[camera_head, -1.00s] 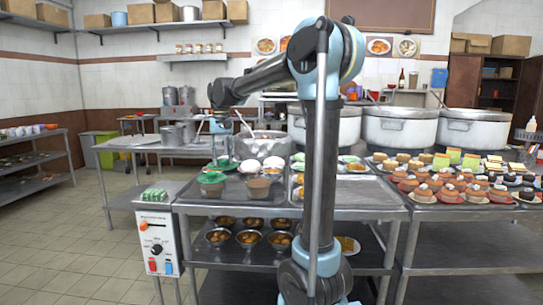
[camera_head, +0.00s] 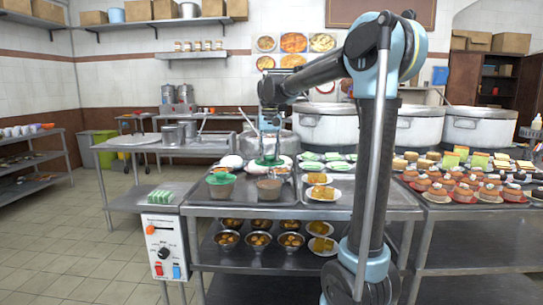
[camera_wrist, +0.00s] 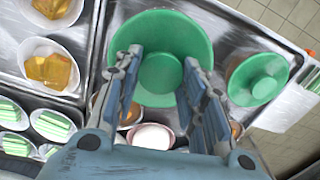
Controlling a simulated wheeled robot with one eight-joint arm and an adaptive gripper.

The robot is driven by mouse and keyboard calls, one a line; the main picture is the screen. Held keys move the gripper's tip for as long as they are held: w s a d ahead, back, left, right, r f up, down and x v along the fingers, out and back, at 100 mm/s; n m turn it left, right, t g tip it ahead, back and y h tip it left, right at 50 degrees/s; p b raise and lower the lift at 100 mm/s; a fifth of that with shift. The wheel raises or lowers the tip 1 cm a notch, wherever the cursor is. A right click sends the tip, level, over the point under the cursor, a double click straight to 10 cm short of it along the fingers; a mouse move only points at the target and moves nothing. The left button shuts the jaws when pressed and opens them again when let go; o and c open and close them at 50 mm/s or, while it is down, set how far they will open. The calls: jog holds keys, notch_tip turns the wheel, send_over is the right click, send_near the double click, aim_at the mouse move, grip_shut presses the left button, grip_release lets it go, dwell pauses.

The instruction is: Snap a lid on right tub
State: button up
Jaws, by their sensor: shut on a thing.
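My gripper (camera_head: 269,152) is shut on the knob of a green lid (camera_head: 269,161). In the wrist view, the fingers of my gripper (camera_wrist: 163,75) stand on both sides of the knob of this wide green lid (camera_wrist: 150,38). The lid is over the right tub (camera_head: 270,187), whose brown contents show from the front, and appears apart from its rim. The wrist view does not show the tub's rim, as the lid hides it. The left tub (camera_head: 220,187) beside it wears a green lid (camera_head: 221,178), also seen in the wrist view (camera_wrist: 258,78).
White bowls (camera_head: 231,162) sit behind the tubs. Plates of yellow food (camera_head: 323,193) and plates of green-topped items (camera_head: 312,157) lie to the right. A large pot (camera_head: 325,125) stands behind. A control box (camera_head: 163,245) is at the front left.

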jog(key=shift+f, duration=0.2)
notch_tip(320, 180, down, 6)
dwell(0.7)
jog(key=shift+s+a+f, duration=0.1)
jog(key=shift+f, duration=0.05)
dwell(2.2)
jog(key=o, duration=0.9)
jog(key=shift+o, duration=0.2)
jog(key=o, duration=0.4)
jog(key=shift+r, duration=3.5)
